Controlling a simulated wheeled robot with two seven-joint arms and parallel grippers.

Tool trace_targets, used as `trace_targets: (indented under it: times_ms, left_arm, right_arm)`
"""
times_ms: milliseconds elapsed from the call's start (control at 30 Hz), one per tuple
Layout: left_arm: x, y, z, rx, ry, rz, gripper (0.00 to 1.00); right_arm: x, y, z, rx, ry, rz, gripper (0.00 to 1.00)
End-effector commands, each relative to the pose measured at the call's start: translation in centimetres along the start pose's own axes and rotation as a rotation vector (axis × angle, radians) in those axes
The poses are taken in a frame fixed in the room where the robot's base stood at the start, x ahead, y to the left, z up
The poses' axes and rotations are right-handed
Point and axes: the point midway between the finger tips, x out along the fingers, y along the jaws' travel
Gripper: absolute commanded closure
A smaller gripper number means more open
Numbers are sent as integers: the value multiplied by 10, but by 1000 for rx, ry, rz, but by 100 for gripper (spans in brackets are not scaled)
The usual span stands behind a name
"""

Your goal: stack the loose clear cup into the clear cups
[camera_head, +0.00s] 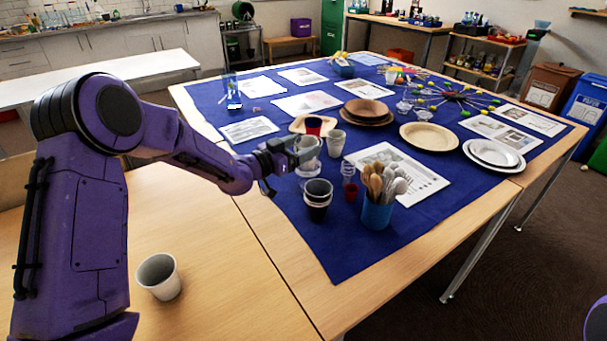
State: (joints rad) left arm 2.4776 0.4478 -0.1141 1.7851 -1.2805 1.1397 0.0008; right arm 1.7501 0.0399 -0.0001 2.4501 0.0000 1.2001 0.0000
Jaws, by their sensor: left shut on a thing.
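My left gripper (284,158) is shut on a clear cup (307,152) above the blue cloth, left of centre. The gripper hides part of the cup's left side. Another clear cup or stack (348,171) stands just to the right, behind a small red cup (351,193); I cannot tell how many cups it holds. The held cup is close to it but looks apart. Small clear items (404,107) lie farther back, too small to make out. My right gripper is not in view.
Dark nested cups (318,198) stand just in front of the held cup, and a pale cup (336,143) stands behind it. A blue holder (376,213) with wooden spoons is at right. A white cup (159,276) stands on the bare wood. The cloth's near corner is clear.

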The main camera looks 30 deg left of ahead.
Motion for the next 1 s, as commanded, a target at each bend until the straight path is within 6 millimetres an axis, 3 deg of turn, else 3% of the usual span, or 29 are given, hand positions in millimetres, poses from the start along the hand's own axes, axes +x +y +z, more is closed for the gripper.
trace_targets:
  times_ms: [333,733,767,800,1000]
  left_arm:
    - [0,0,49,-1,0,0,57]
    - [0,1,56,1,2,0,57]
    - [0,1,54,1,2,0,20]
    - [0,1,54,1,2,0,7]
    - [0,1,54,1,2,0,4]
  right_arm:
    - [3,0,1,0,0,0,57]
    - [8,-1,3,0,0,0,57]
    - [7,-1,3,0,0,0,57]
    - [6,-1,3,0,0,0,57]
    - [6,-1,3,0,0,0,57]
